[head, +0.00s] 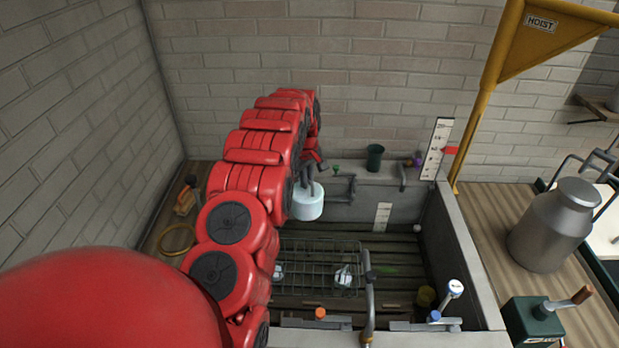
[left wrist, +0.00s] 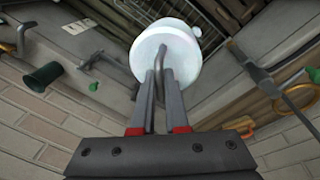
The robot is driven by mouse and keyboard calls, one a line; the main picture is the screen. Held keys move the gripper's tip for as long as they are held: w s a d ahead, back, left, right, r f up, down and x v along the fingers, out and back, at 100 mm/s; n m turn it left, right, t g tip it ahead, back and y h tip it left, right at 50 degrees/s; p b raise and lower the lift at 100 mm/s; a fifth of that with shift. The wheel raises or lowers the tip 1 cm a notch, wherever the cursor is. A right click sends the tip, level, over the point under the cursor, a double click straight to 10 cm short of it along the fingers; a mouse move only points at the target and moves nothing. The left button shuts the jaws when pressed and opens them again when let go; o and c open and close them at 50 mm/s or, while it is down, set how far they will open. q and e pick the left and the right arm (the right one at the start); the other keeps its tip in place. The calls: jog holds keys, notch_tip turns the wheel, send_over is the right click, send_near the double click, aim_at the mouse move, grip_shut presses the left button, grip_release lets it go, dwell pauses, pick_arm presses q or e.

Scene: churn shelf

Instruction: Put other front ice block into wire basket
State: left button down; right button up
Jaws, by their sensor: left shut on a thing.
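A pale blue-white round ice block (head: 307,203) hangs from my left gripper (head: 310,180) by its grey handle, high over the sunken trough. In the left wrist view the ice block (left wrist: 165,52) is beyond the fingertips, and the left gripper (left wrist: 163,85) is shut on its upright handle. The wire basket (head: 315,247) stands on the slatted trough floor, lower and nearer than the block, partly hidden on its left by my red arm. Small whitish things show in or on the basket; I cannot tell what they are. My right gripper is not in view.
A grey pipe (head: 369,310) rises at the basket's near right. A dark green cup (head: 375,158) stands on the back ledge. A grey milk can (head: 552,225) and a green crank box (head: 533,322) are right of the trough. The right trough floor is fairly clear.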

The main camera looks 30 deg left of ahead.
pick_arm(q)
notch_tip(320, 180, down, 9)
jog(key=b, duration=0.8)
jog(key=shift+f, duration=0.1)
jog(key=shift+w+f+p, duration=0.1)
jog(key=shift+f+p, duration=0.05)
jog(key=shift+p, duration=0.25)
notch_tip(320, 180, down, 34)
jog(key=b, duration=2.1)
jog(key=shift+r, duration=0.25)
jog(key=c, duration=0.8)
grip_release()
jog(key=shift+d, duration=0.1)
jog(key=shift+c, duration=0.2)
jog(key=shift+o, duration=0.3)
